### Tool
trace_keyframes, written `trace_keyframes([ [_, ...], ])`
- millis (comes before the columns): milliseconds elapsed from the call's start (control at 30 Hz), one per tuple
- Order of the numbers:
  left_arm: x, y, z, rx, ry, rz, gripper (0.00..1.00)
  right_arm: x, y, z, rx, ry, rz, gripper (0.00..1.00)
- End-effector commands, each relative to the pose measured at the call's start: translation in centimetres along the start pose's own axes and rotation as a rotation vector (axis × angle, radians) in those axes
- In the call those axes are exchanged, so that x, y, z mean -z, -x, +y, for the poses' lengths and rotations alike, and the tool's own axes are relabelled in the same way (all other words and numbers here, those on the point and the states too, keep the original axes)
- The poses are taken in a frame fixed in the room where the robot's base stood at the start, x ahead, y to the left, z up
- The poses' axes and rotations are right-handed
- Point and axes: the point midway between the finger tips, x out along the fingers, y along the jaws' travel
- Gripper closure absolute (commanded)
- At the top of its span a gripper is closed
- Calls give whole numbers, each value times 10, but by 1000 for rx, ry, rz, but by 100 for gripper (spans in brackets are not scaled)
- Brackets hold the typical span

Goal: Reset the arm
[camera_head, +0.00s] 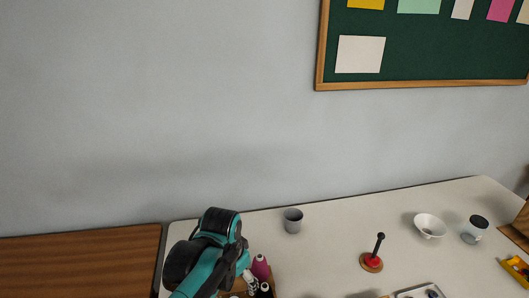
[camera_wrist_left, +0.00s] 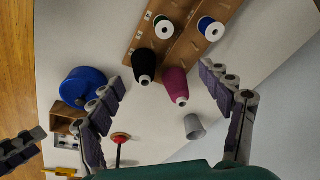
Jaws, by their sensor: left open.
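My left arm (camera_head: 207,257), teal and black, reaches in over the left end of the white table in the head view. In the left wrist view my left gripper (camera_wrist_left: 160,82) is open, its two segmented fingers wide apart with nothing between them. Beyond the fingers are a black cone of thread (camera_wrist_left: 145,62) and a magenta cone of thread (camera_wrist_left: 175,82), standing at a wooden rack (camera_wrist_left: 182,45). The magenta cone also shows beside my arm in the head view (camera_head: 260,267).
On the white table (camera_head: 335,230) stand a grey cup (camera_head: 292,220), a red-based stand with a black post (camera_head: 372,262), a white bowl (camera_head: 430,226) and a dark-lidded jar (camera_head: 475,229). A blue round object (camera_wrist_left: 84,88) shows in the wrist view. A wall stands behind the table.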

Motion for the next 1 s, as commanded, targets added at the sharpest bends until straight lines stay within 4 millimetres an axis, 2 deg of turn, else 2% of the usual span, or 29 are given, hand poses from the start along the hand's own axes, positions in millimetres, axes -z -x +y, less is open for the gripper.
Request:
trace_keyframes([
  [33, -17, 6, -4, 19, 58, 30, 22, 0, 0, 0, 0, 0, 0, 45],
  [300, -88, 23, -20, 114, 374, 216, 22, 0, 0, 0, 0, 0, 0, 45],
  [500, -127, 21, -23, 164, 553, 334, 22, 0, 0, 0, 0, 0, 0, 45],
  [700, -142, 18, -24, 184, 629, 388, 22, 0, 0, 0, 0, 0, 0, 45],
  [1000, -142, 18, -25, 185, 635, 392, 22, 0, 0, 0, 0, 0, 0, 45],
])
